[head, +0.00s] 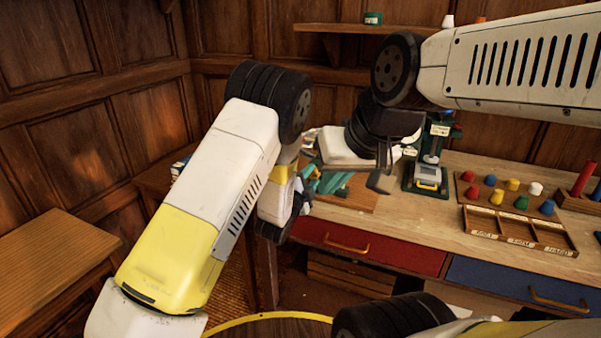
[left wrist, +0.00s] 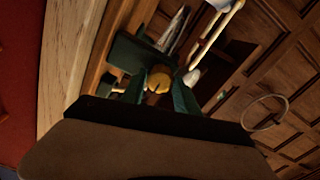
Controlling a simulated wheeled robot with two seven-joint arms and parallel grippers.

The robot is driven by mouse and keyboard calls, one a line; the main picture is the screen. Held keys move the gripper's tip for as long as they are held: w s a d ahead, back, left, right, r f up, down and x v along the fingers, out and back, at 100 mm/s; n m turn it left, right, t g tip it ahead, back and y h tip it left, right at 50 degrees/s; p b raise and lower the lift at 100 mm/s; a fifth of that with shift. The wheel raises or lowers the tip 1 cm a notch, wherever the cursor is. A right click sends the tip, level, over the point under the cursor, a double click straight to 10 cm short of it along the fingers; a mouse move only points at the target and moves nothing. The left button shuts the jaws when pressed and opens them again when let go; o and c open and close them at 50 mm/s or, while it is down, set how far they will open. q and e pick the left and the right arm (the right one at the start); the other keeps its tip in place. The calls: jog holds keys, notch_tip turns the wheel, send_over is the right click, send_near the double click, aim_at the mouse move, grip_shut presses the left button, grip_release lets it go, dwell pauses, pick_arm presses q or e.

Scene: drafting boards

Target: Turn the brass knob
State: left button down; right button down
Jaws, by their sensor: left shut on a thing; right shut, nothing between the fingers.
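The brass knob (left wrist: 157,82) shows as a round golden disc with a dark mark in the left wrist view. It sits between the two fingers of my left gripper (left wrist: 160,92), which is shut on it. Dark green parts stand around the knob. In the head view a green device (head: 328,181) stands on a wooden board on the bench. My left forearm and wrist hide the knob and most of the left gripper there. My right gripper (head: 379,178) is shut and empty above the bench, right of the green device.
A dark green stand (head: 429,160) is behind and right of my right gripper. Several coloured pegs (head: 496,196) stand by a sorting tray (head: 518,234) at the right. A red drawer (head: 395,254) and a blue drawer (head: 490,279) are below the bench top.

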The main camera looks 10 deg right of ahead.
dwell(0.4)
pick_arm(q)
jog(key=c, duration=0.9)
grip_release()
jog(key=v, duration=0.8)
jog(key=shift+w, duration=0.15)
